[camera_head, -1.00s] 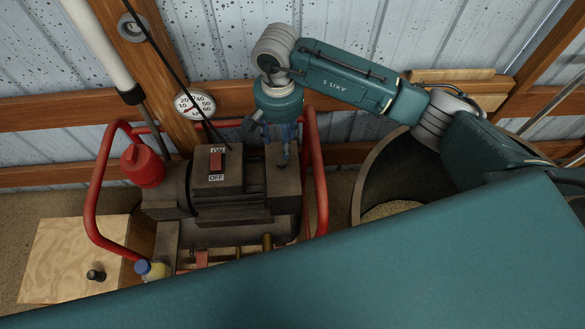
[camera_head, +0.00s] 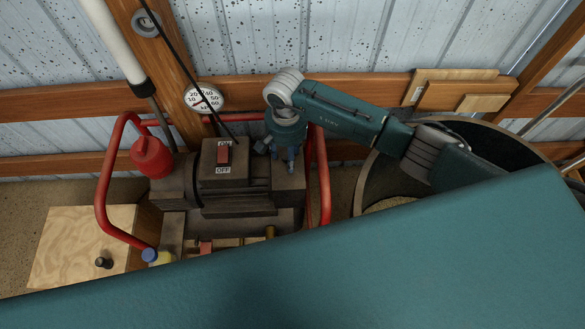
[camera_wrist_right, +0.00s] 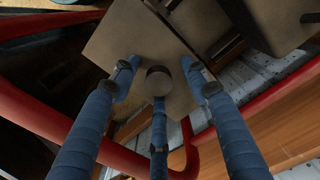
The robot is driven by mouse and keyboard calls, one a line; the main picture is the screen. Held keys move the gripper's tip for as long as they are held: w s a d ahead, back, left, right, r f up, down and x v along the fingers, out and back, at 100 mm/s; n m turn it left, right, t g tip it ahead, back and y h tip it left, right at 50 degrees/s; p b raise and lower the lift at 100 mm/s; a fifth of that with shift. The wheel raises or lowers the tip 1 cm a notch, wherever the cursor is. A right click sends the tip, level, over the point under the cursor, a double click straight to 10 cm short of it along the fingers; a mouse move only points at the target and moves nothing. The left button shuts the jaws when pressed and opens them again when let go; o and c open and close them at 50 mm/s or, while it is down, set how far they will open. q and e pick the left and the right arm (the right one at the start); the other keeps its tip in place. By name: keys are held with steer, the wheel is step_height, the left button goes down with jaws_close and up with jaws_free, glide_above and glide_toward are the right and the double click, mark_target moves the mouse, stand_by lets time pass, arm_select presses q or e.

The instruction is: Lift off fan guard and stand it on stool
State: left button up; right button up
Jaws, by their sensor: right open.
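My right gripper (camera_head: 288,160) reaches down over the right end of the motor, where the dark brown fan guard (camera_head: 286,188) appears to be. In the right wrist view, my right gripper (camera_wrist_right: 158,95) has its blue fingers spread around a short round knob on a flat brown-grey plate (camera_wrist_right: 130,40), likely the guard. The fingers look open, with visible space around the knob; contact is unclear. A light plywood-topped block (camera_head: 70,240), likely the stool, stands at the left. My left gripper is not in view.
A red tube frame (camera_head: 103,180) surrounds the machine. A small black knob (camera_head: 103,262) is on the plywood. A large round bin (camera_head: 365,190) stands at right.

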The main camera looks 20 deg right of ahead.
steer(key=shift+c, duration=0.5)
jaws_close()
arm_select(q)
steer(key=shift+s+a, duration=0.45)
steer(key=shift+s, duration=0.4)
arm_select(e)
steer(key=shift+r, duration=0.1)
steer(key=shift+w+r, duration=0.1)
steer(key=shift+r, duration=0.15)
arm_select(q)
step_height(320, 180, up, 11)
steer(key=p, duration=1)
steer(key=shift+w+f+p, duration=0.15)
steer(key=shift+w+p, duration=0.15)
steer(key=shift+p, duration=0.1)
arm_select(e)
step_height(320, 180, up, 20)
steer(key=shift+f, duration=0.25)
